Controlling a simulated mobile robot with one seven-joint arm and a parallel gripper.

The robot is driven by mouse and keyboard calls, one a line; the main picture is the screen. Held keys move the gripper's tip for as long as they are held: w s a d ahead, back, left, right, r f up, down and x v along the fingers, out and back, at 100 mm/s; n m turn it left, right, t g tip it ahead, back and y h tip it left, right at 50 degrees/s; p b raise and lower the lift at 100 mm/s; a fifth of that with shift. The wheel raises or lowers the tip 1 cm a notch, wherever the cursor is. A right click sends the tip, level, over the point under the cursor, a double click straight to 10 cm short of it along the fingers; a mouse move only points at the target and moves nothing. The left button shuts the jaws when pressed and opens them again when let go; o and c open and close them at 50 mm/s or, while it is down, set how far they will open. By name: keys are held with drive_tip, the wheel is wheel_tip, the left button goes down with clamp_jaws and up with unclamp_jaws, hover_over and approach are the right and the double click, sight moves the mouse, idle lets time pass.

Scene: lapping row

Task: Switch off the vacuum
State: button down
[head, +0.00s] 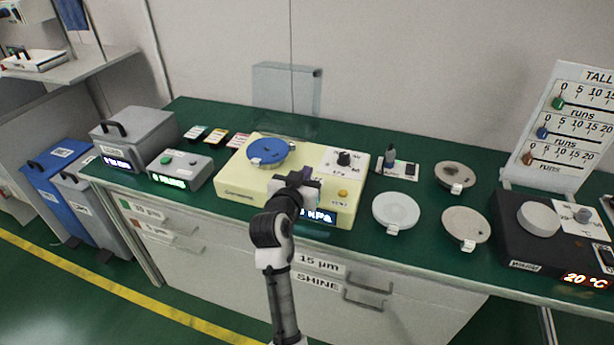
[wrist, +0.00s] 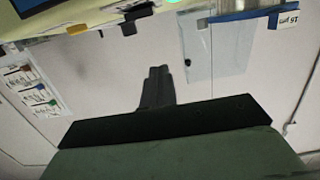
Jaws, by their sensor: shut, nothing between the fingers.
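The cream vacuum unit (head: 240,190) stands on the green bench top, with a blue disc (head: 268,151) on its left part. A black knob (head: 344,158) sits on its white label panel (head: 330,164), with a small amber button (head: 342,193) nearer the front. Its lit display (head: 318,215) ends in "kPa"; my wrist partly covers the digits. My gripper (head: 299,177) is shut and empty, over the front middle of the unit, left of the amber button and apart from the knob. In the wrist view my shut dark fingers (wrist: 157,75) stand against the wall; the unit's edge (wrist: 90,18) shows at the top.
A grey box with a green button (head: 180,165) stands left of the unit. A small upright switch (head: 390,156) and several round discs (head: 396,211) lie to the right. A black heater (head: 535,235) reads 20 °C. A clear panel (head: 287,90) stands behind.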

drive_tip(key=r+b+v, duration=0.1)
drive_tip(key=v, duration=0.5)
drive_tip(key=shift+s, duration=0.15)
drive_tip(key=shift+r, duration=0.15)
